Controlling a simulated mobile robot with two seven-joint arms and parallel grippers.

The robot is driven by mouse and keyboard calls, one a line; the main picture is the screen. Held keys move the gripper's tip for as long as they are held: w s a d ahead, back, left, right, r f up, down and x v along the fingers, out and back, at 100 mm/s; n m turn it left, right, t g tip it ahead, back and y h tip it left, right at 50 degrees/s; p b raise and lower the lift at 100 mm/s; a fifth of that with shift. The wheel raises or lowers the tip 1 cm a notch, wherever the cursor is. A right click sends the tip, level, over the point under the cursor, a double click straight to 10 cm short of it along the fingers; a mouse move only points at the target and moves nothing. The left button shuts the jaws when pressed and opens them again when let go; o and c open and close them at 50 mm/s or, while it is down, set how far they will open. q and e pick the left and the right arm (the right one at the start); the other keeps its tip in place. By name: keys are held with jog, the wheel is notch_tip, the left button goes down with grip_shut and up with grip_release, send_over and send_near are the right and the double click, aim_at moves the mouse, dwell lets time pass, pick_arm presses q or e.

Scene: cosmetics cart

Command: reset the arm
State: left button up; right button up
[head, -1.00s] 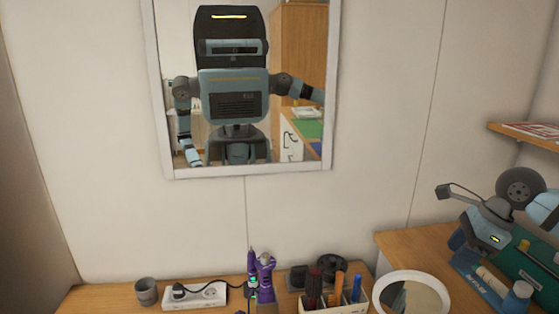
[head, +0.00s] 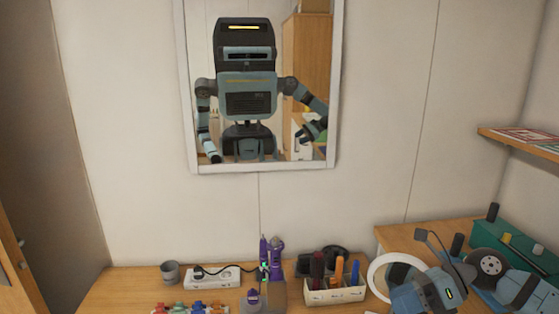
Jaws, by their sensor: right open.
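My right arm comes in from the right edge. My right gripper (head: 400,291) is at the lower right, in front of the round white-rimmed mirror (head: 374,283), and overlaps part of it in the picture. Its jaws are open, and I see nothing held between them. My left gripper is not directly in view. The wall mirror (head: 187,100) shows my reflection with both arms.
The table holds a grey cup (head: 169,272), a white power strip (head: 212,278), purple tools (head: 272,258) in a holder and a white organizer (head: 334,296) with brushes. Small colourful items (head: 190,308) lie at the front. A green case (head: 512,247) and wall shelf (head: 520,142) are right.

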jog(key=s+a+m+t+y+p, duration=0.2)
jog(key=s+a+m+y, duration=0.1)
jog(key=a+m+y, duration=0.25)
jog(key=s+f+n+t+h+p, duration=0.3)
jog(key=s+f+n+h, duration=0.4)
jog(key=f+n, duration=0.4)
jog(key=s+f+n+t+h+p, duration=0.2)
jog(key=s+f+n+h, duration=0.6)
jog(key=n, duration=1.5)
notch_tip(320, 180, down, 4)
jog(key=s+t, duration=0.2)
jog(key=shift+d+t+p, duration=0.3)
jog(key=shift+t+p, duration=0.1)
jog(key=shift+w, duration=0.1)
